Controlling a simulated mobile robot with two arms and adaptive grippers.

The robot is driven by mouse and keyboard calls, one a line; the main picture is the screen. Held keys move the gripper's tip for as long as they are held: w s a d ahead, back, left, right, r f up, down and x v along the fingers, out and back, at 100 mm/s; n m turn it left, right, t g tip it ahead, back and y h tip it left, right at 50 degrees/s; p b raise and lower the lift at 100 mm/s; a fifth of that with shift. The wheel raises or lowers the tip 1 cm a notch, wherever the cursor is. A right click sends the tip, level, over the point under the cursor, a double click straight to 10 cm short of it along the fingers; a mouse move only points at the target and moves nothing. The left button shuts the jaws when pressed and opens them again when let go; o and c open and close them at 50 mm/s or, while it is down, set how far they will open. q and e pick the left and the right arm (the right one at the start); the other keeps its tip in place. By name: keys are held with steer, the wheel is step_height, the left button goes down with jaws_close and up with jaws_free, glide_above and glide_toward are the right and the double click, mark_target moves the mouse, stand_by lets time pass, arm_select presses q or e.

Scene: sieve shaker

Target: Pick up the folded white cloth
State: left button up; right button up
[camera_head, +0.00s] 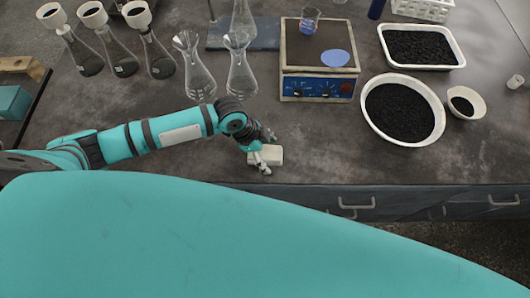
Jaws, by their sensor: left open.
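The folded white cloth (275,155) lies near the front edge of the grey bench. It looks like a small pale block. My left gripper (264,160) is over the cloth's left part, with its fingers open. The fingers hide part of the cloth, and I cannot tell whether they touch it. My right gripper does not show.
Two glass flasks (241,80) stand behind my left arm. Flasks with funnels (117,58) stand at back left. A hotplate (318,85), a white bowl of black grains (364,108) and a tray (461,62) stand to the right. The bench front right of the cloth is clear.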

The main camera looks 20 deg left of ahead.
arm_select(q)
steer(key=shift+s+f, duration=0.1)
steer(key=shift+s, duration=0.05)
steer(key=c, duration=1.2)
steer(key=shift+c, duration=0.2)
steer(key=shift+s, duration=0.1)
